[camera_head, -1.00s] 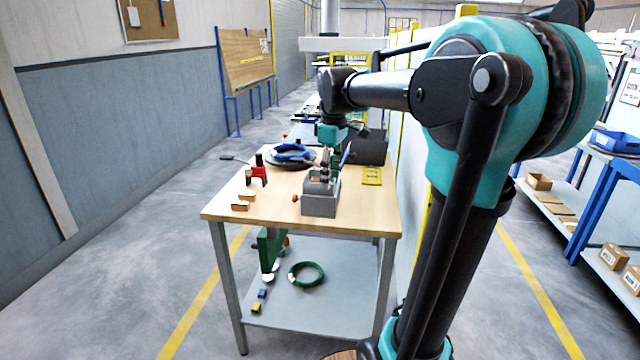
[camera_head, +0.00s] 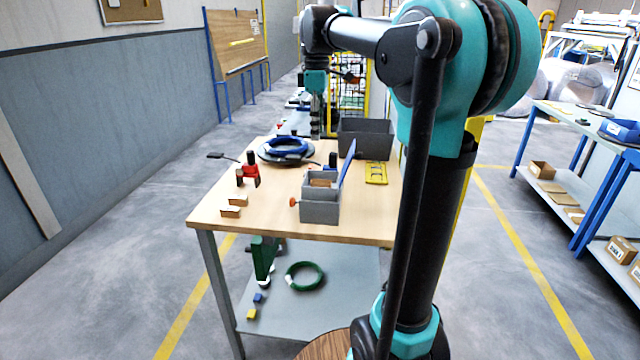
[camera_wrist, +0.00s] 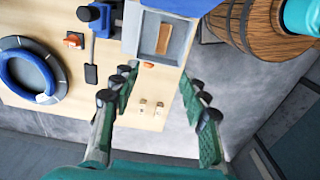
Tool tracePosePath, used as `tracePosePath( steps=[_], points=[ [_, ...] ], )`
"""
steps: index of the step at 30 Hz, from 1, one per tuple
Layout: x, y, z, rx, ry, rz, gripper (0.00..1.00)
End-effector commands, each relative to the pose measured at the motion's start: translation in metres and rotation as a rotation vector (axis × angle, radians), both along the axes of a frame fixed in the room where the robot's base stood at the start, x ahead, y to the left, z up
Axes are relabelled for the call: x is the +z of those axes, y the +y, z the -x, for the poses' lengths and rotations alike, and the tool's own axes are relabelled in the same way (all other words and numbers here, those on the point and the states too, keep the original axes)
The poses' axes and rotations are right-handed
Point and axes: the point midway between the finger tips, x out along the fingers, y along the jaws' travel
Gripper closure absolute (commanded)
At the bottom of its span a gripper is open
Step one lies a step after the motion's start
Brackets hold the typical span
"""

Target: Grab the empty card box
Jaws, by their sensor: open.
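My gripper (camera_head: 315,128) is raised over the far part of the table. In the wrist view my gripper (camera_wrist: 156,82) is open and empty, its fingers apart over the table edge. On the table stands a grey open box (camera_head: 320,212) with a brown card-like piece (camera_head: 320,182) in it; the piece also shows in the wrist view (camera_wrist: 163,38). Two small brown pieces (camera_head: 234,205) lie to its left. An open brown card box (camera_head: 541,170) sits on the shelf at the right; its inside is too small to judge. Other card boxes (camera_head: 617,250) are lower right.
The table (camera_head: 270,225) also carries a blue coil (camera_head: 288,148), a red tool (camera_head: 250,170), a dark grey bin (camera_head: 365,138) and a yellow piece (camera_head: 376,172). A wooden barrel (camera_wrist: 260,25) is in the wrist view. Floor is clear left of the table.

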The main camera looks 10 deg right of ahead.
Motion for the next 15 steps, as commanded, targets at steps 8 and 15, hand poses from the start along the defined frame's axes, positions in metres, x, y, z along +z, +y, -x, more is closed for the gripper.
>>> tracePosePath(
  steps=[8,15],
  points=[
    [-0.055,0.0,0.0,-0.001,0.0,0.0,0.55],
    [-0.096,0.0,0.001,-0.001,0.0,0.0,0.55]
  ],
)
